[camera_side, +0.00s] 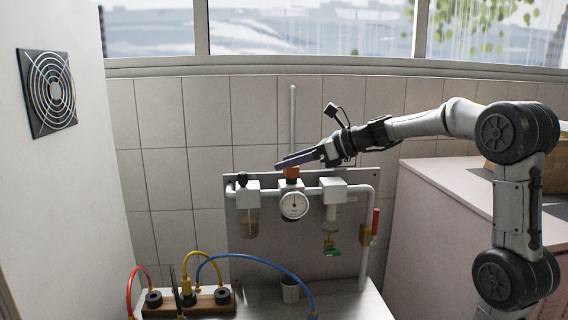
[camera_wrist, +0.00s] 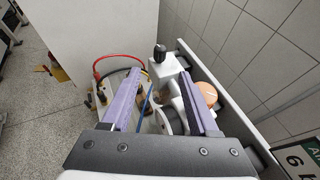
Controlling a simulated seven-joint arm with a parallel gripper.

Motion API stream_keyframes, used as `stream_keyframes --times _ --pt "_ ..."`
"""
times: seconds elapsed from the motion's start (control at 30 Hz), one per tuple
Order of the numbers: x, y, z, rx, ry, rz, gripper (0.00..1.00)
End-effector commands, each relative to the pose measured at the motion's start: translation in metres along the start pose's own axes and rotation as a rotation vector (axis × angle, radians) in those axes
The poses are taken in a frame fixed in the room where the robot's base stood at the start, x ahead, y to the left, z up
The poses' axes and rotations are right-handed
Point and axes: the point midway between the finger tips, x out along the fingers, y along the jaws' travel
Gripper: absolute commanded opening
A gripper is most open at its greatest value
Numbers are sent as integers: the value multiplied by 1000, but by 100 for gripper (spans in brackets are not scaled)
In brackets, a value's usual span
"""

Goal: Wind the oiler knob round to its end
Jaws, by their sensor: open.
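The oiler looks to be the left unit of the air-line set, with a brownish bowl (camera_side: 249,223) and a small black knob (camera_side: 242,177) on top. In the wrist view the black knob (camera_wrist: 160,52) stands upright on a white block (camera_wrist: 164,70), ahead of the fingertips and between their lines. My gripper (camera_side: 279,164) is open and empty, with its purple fingers pointing left. It appears above the set, up and to the right of the black knob, and apart from it. Both fingers show in the wrist view, with a gap between them (camera_wrist: 159,75).
An orange knob (camera_side: 291,173) tops the middle unit, just below my fingers; it also shows right of the right finger (camera_wrist: 207,93). A gauge (camera_side: 294,205), a right-hand unit (camera_side: 333,189) and a red-handled valve (camera_side: 376,221) follow. Hoses (camera_side: 254,259) and a cup (camera_side: 290,290) sit below.

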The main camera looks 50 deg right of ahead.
Motion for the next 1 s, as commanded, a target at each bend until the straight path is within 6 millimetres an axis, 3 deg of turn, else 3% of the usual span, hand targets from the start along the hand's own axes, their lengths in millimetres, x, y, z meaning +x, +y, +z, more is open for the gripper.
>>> stream_keyframes --times 0.27,0.53,0.77,1.0 --pt "-1 0 3 -1 -1 -1 61" --pt "-19 0 48 -7 -4 -2 61" --pt "7 -18 66 -212 -34 -104 61" --pt "42 -42 93 -525 -43 -279 61"
